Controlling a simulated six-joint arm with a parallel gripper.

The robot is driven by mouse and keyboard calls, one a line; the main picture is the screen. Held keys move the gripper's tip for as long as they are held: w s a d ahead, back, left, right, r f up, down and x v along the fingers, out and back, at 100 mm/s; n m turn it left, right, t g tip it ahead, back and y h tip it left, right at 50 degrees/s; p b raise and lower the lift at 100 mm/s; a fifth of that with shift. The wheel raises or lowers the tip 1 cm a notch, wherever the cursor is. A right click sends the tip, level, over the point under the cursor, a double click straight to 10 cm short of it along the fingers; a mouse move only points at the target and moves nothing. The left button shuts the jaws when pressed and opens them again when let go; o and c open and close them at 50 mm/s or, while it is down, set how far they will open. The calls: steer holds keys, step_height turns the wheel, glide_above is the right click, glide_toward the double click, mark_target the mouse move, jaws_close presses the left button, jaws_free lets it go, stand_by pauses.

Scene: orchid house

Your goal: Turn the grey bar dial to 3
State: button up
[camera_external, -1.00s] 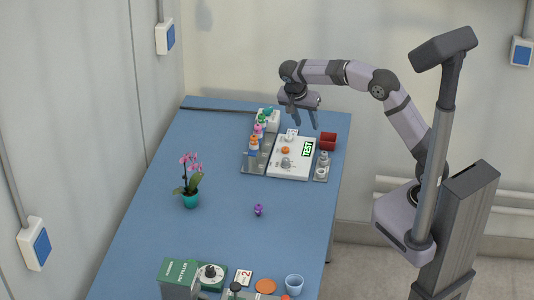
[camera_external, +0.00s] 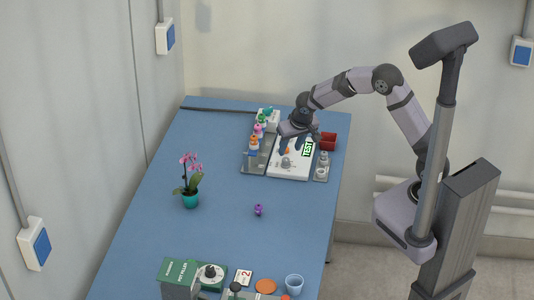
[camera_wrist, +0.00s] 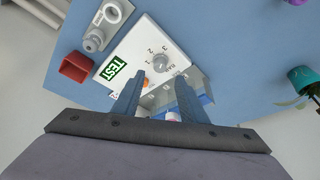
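The grey bar dial (camera_wrist: 160,63) sits on a white panel (camera_wrist: 142,42), with numerals 1, 2 and 3 around it in the wrist view. Its exact setting is too small to tell. The dial also shows in the external view (camera_external: 286,162). My gripper (camera_wrist: 160,77) is open and empty, its two fingers pointing toward the panel. In the wrist view the dial lies just beyond and between the fingertips; I see no contact. An orange knob (camera_wrist: 147,84) on the same panel is partly hidden by one finger. A green TEST label (camera_wrist: 113,69) is on the panel.
A red container (camera_external: 328,141) and a grey tray with round fittings (camera_external: 321,172) stand right of the panel.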

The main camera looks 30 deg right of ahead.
mark_target(285, 159)
steer(key=shift+p+x, duration=0.9)
steer(key=shift+x, duration=2.45)
jaws_close()
steer(key=shift+n, duration=0.5)
jaws_free()
steer(key=shift+r, duration=0.1)
steer(key=b+v, duration=0.2)
steer(key=v, duration=0.5)
steer(key=shift+d, duration=0.15)
